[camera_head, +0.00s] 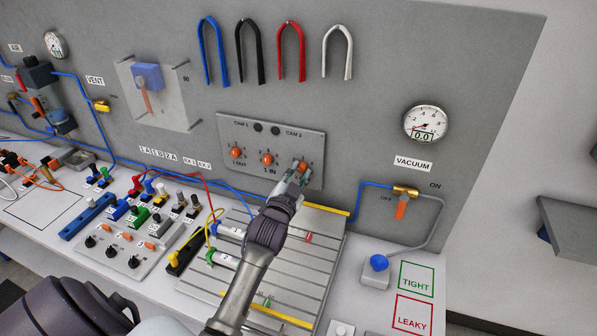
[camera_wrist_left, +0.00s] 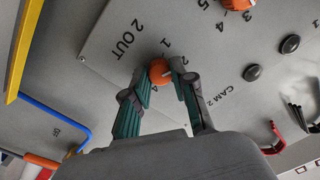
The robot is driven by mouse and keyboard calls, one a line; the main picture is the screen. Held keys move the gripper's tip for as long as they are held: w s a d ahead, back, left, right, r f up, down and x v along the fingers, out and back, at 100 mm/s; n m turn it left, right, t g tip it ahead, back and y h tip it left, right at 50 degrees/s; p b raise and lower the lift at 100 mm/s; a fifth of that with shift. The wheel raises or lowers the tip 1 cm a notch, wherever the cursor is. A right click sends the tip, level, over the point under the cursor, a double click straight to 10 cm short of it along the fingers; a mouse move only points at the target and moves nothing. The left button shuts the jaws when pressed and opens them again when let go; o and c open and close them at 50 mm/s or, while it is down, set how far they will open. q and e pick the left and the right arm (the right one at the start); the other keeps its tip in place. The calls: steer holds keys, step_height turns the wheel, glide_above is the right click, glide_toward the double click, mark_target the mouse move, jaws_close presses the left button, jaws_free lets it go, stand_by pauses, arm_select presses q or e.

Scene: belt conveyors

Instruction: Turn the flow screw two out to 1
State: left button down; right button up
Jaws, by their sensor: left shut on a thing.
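The flow screw two out (camera_wrist_left: 160,72) is an orange knob on the grey panel (camera_wrist_left: 100,52), beside the label "2 OUT" in the left wrist view. Printed numbers ring it; 1, 2 and 4 can be read. My left gripper (camera_wrist_left: 161,80) is shut on this knob, one finger on each side. In the head view the same knob (camera_head: 303,165) is partly covered by my left gripper (camera_head: 297,176), at the right end of the row of knobs. Its pointer setting cannot be read. My right gripper is not in view.
Orange knobs "1 OUT" (camera_head: 236,153) and "1 IN" (camera_head: 267,159) sit left of it on the panel. Black buttons by CAM 1 and CAM 2 lie above. A slotted plate (camera_head: 318,268) lies below.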

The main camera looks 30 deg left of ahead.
arm_select(q)
steer(key=n+p, duration=0.1)
steer(key=n, duration=0.4)
steer(key=shift+r+n, duration=0.1)
steer(key=shift+n, duration=0.3)
steer(key=shift+n+p, duration=0.85)
steer(key=shift+n, duration=1.35)
steer(key=c, duration=0.9)
jaws_free()
steer(key=shift+w, duration=0.1)
steer(key=shift+c, duration=0.2)
steer(key=shift+s+d, duration=0.15)
steer(key=shift+s, duration=0.25)
steer(key=v, duration=1.1)
steer(key=shift+r, duration=0.15)
